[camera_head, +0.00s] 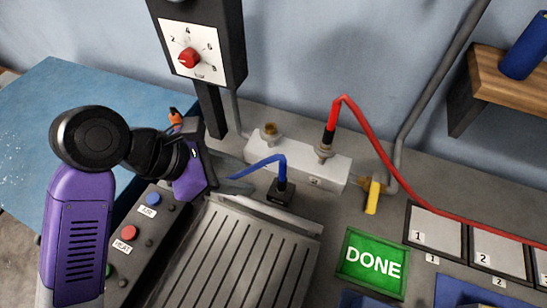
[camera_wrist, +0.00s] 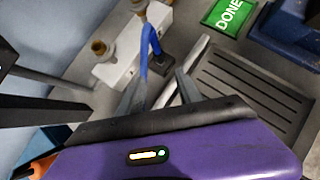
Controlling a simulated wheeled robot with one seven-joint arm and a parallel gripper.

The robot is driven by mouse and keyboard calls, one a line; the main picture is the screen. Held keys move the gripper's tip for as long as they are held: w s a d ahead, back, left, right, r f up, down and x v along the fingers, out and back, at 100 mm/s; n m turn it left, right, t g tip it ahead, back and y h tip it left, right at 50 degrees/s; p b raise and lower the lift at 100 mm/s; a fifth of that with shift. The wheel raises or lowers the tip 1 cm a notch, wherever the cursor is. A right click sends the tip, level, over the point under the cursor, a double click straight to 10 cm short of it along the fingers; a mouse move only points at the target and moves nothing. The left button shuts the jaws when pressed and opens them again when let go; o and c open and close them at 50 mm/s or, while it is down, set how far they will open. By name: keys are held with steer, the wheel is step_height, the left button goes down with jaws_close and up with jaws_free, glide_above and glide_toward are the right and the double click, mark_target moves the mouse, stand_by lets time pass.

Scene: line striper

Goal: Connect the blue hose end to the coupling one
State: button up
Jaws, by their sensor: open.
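The blue hose (camera_head: 262,164) arches to the right and its end points down into a small black block (camera_head: 281,191). In the wrist view the hose (camera_wrist: 147,48) and the black block (camera_wrist: 162,64) lie ahead of my fingers. A pale manifold (camera_head: 299,157) behind carries a bare brass coupling (camera_head: 270,131) at its left, also visible in the wrist view (camera_wrist: 100,48). The red hose (camera_head: 375,150) stands on the coupling (camera_head: 325,151) near the label 2. My gripper (camera_wrist: 158,90) is open, left of the block; whether the hose passes between its fingers I cannot tell.
A yellow-handled valve (camera_head: 371,196) and green DONE button (camera_head: 373,262) are at the right.

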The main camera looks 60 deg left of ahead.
mark_target(282, 179)
steer(key=b+x, duration=0.1)
steer(key=x, duration=0.3)
steer(key=b+x, duration=0.1)
steer(key=x, duration=0.4)
steer(key=shift+w+r, duration=0.15)
steer(key=shift+w, duration=0.2)
steer(key=shift+b+x, duration=0.75)
steer(key=shift+x, duration=0.05)
steer(key=shift+w+d, duration=0.1)
steer(key=shift+r+b, duration=0.1)
steer(key=shift+b, duration=0.25)
jaws_close()
